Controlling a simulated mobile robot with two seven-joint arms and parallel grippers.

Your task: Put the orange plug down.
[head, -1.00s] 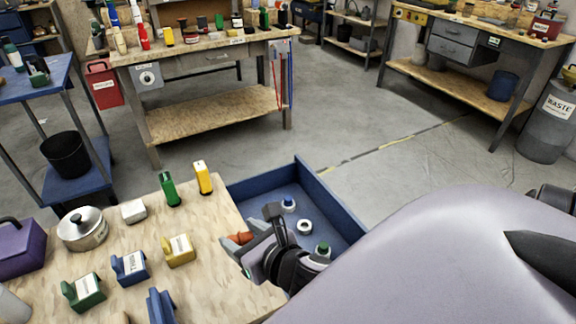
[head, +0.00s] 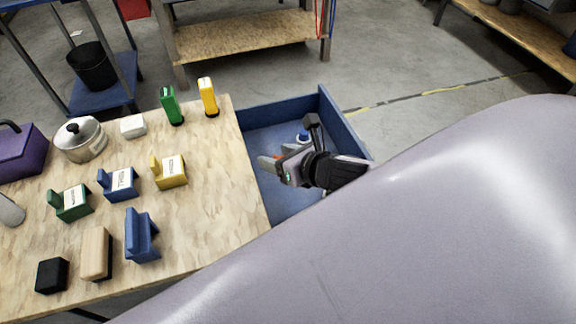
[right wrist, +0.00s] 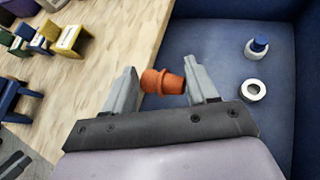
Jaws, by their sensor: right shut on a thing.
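The orange plug (right wrist: 163,82) is a small ribbed, stepped piece lying sideways between the fingers of my right gripper (right wrist: 161,86) in the right wrist view. The gripper is shut on it. In the head view my right gripper (head: 283,163) hangs over the left part of the blue tray (head: 345,124), beside the table edge. My left gripper is not in view.
In the tray are a blue-capped bottle (right wrist: 257,47) and a white ring (right wrist: 252,90). The wooden table (head: 205,215) at left holds a pot (head: 82,141), green (head: 171,106) and yellow (head: 208,98) upright pieces and several coloured blocks. My large grey body covers the lower right.

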